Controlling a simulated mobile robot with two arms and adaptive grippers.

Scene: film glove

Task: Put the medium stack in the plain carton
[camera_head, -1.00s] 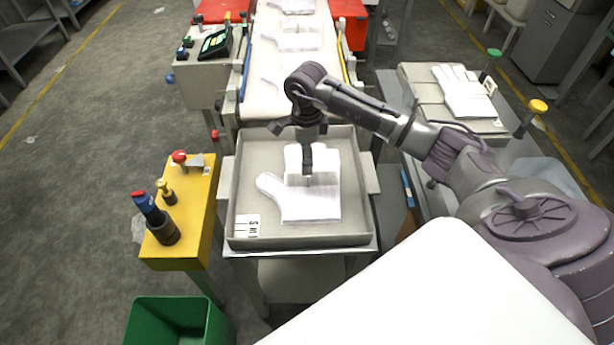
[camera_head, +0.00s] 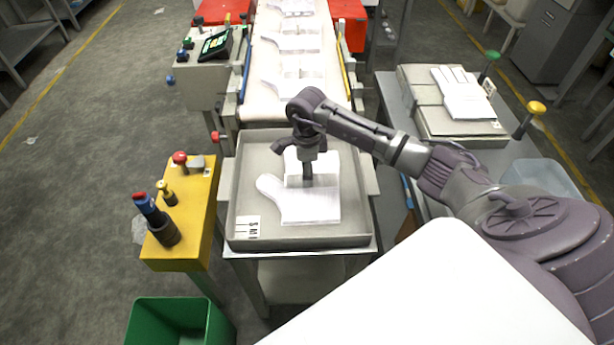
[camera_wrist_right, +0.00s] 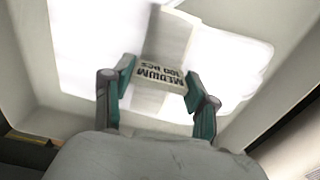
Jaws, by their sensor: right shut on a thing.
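A white, glove-shaped stack (camera_head: 310,207) lies flat in a grey tray (camera_head: 245,180) at the front end of the conveyor. In the right wrist view its paper band (camera_wrist_right: 160,75) reads "MEDIUM 100 PCS". My right gripper (camera_head: 308,180) points down over the stack's middle and is shut on the band; its two fingers (camera_wrist_right: 158,88) stand at either side of it. The stack appears still down in the tray. On the right table are pale cartons (camera_head: 428,120); which one is plain I cannot tell. My left gripper is out of view.
Several more white stacks (camera_head: 300,42) lie on the conveyor behind the tray. Another glove stack (camera_head: 462,95) lies over the cartons. A yellow stand (camera_head: 190,220) with knobs is left of the tray, above a green bin (camera_head: 180,315). A clear bin (camera_head: 545,175) is at right.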

